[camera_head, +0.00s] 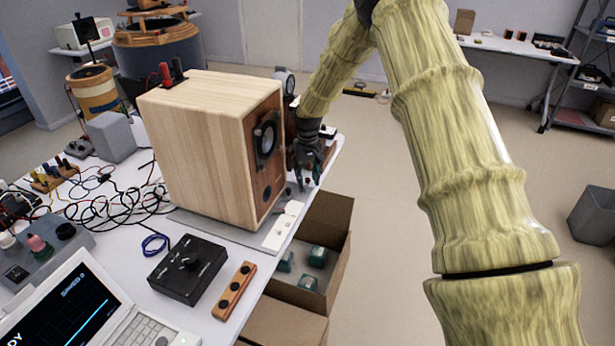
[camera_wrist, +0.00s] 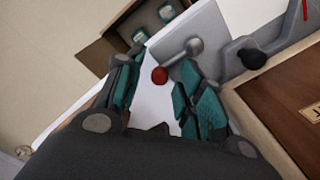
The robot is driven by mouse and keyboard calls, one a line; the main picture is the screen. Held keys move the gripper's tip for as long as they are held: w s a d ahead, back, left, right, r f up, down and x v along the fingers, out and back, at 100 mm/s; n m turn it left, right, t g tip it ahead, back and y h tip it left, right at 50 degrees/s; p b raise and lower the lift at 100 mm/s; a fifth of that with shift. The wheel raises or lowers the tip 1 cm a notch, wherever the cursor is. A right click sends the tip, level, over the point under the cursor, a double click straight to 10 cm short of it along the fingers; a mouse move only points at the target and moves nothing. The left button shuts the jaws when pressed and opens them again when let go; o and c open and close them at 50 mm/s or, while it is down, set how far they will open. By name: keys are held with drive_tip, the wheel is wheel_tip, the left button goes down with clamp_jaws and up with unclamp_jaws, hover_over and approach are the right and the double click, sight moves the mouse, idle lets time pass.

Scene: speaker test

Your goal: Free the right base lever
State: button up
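A pale wooden speaker box (camera_head: 205,150) stands on a grey base plate (camera_head: 273,240) at the table edge. In the wrist view, a small grey lever (camera_wrist: 182,55) with a red ball knob (camera_wrist: 160,75) is mounted on a grey plate (camera_wrist: 178,38). My gripper (camera_wrist: 158,82) is open, with its teal-padded fingers on either side of the red knob. I cannot tell whether either finger touches it. In the head view, my gripper (camera_head: 306,178) hangs by the speaker's front right side.
Beside the lever, a grey clamp with a black knob (camera_wrist: 252,58) and a red handle sits close to the speaker's wooden face (camera_wrist: 285,110). An open cardboard box (camera_head: 335,225) with several teal items is below the table edge. A black control box (camera_head: 188,268) and cables crowd the table.

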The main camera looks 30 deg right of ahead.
drive_tip(key=shift+r, duration=0.1)
clamp_jaws()
drive_tip(key=shift+s+d+m, duration=0.1)
drive_tip(key=shift+m, duration=0.2)
drive_tip(key=m+p, duration=0.1)
drive_tip(key=s+m+p, duration=0.1)
drive_tip(key=shift+d+r+m, duration=0.1)
drive_tip(key=shift+d+m, duration=0.15)
drive_tip(key=shift+m, duration=0.15)
drive_tip(key=m, duration=0.1)
drive_tip(key=s+m+p, duration=0.1)
drive_tip(key=m, duration=0.1)
drive_tip(key=m+p, duration=0.1)
drive_tip(key=shift+s+d, duration=0.2)
drive_tip(key=shift+s, duration=0.15)
drive_tip(key=shift+s+a+m+p, duration=0.1)
drive_tip(key=shift+s+m+p, duration=0.35)
drive_tip(key=shift+m, duration=0.65)
drive_tip(key=shift+s+a+m+p, duration=0.1)
drive_tip(key=shift+s+m+p, duration=0.25)
drive_tip(key=shift+m, duration=0.75)
drive_tip(key=shift+s+a+m+p, duration=0.1)
drive_tip(key=shift+s+m+p, duration=0.35)
drive_tip(key=shift+m, duration=0.65)
drive_tip(key=shift+w, duration=0.1)
